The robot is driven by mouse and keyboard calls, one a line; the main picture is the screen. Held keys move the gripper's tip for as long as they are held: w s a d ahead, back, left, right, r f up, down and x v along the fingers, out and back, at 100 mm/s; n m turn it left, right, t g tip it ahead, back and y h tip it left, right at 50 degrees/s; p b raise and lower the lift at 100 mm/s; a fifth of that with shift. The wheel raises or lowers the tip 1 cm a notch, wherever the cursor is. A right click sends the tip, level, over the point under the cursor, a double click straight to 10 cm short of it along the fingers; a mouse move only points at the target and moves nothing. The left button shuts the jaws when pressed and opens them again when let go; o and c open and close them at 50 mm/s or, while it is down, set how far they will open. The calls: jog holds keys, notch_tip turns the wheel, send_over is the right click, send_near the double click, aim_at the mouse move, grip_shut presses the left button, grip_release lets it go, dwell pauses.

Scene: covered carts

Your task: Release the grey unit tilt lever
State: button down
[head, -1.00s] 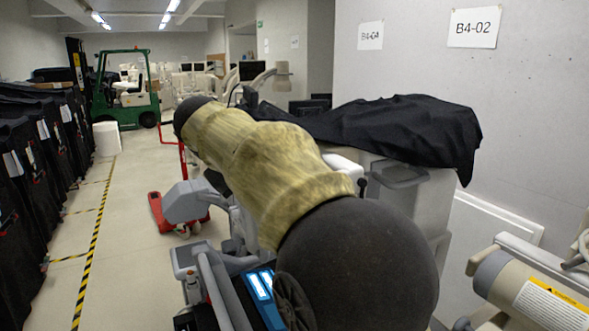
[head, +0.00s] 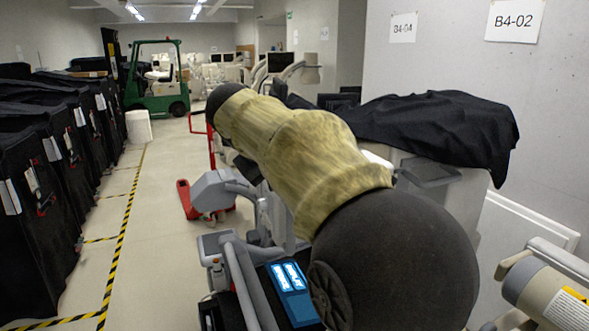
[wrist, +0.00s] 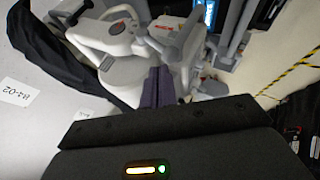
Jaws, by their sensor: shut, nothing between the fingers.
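A grey unit (head: 212,192) with a rounded head stands beyond my arm, left of centre in the head view. A blue-lit panel (head: 290,278) sits at its near side, beside curved grey tubes. In the wrist view, pale grey equipment with handles (wrist: 118,32) fills the upper middle. I cannot tell which part is the tilt lever. My gripper (wrist: 158,84) shows in the wrist view as two dark fingers closed together, with nothing seen between them. They overlap the grey equipment in the picture; contact is unclear. My arm hides the gripper in the head view.
A black cover (head: 435,130) lies over a cart at right by the wall. A beige machine (head: 550,300) stands at lower right. Black-covered carts (head: 50,165) line the left side. Open floor (head: 160,215) lies between, with a red pallet truck (head: 188,198) and green forklift (head: 155,80) beyond.

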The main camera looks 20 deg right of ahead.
jog(key=v, duration=1.1)
jog(key=shift+s+a+r, duration=0.15)
jog(key=shift+s+r, duration=0.1)
notch_tip(320, 180, down, 14)
jog(key=w+a+n+y, duration=0.1)
jog(key=w+n+y, duration=0.1)
jog(key=s+f+m+y, duration=0.1)
jog(key=s+f, duration=0.4)
jog(key=f, duration=0.4)
jog(key=s+f+m+g+y, duration=0.1)
jog(key=s+f+y, duration=0.1)
jog(key=s+f, duration=0.3)
jog(key=s+a+f+m+g+y, duration=0.1)
jog(key=s+f, duration=0.4)
jog(key=f, duration=0.8)
jog(key=shift+y, duration=0.4)
